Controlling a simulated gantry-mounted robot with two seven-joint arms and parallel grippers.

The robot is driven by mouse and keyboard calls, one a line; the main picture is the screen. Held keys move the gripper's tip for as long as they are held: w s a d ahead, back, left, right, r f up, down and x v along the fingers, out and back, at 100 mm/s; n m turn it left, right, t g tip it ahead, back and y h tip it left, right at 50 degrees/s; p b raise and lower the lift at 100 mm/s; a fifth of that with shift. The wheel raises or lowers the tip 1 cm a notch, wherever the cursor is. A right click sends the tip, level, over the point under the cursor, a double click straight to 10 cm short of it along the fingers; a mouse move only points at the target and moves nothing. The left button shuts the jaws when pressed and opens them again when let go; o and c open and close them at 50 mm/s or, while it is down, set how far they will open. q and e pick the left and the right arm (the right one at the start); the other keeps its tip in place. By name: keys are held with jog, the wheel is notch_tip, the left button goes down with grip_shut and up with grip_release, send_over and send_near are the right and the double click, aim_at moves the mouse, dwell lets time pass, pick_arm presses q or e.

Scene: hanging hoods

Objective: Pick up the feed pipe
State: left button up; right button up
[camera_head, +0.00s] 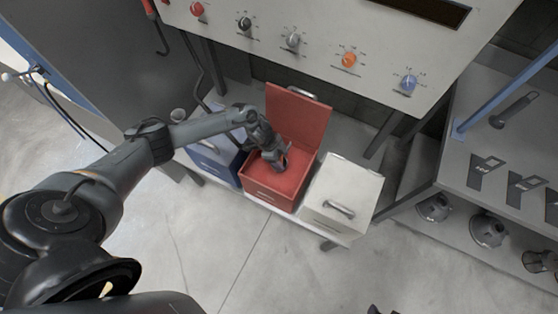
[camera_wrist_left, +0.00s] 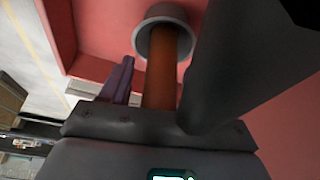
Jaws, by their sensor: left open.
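My left gripper (camera_head: 281,162) reaches down into the open red box (camera_head: 262,194) in the head view. In the left wrist view, a brown pipe with a wide grey collar (camera_wrist_left: 162,22), which looks like the feed pipe, lies between a thin finger on the left and a large dark finger on the right. The left gripper is open around it; whether either finger touches it I cannot tell. The pipe's lower part is hidden behind the gripper body. In the head view the pipe is not clear. A small dark tip (camera_head: 383,310) at the bottom edge may be my right gripper.
The red box's lid (camera_head: 298,118) stands open at the back. A closed white box (camera_head: 343,190) is on the right and a blue box (camera_head: 212,153) on the left. A control panel (camera_head: 320,42) with knobs hangs above. Shelves (camera_head: 505,190) with tools stand at right.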

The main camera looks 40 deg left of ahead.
pick_arm(q)
grip_shut()
dwell(0.3)
dwell(0.3)
jog(key=shift+r, duration=0.15)
notch_tip(320, 180, up, 20)
jog(key=p, duration=0.4)
dwell(0.5)
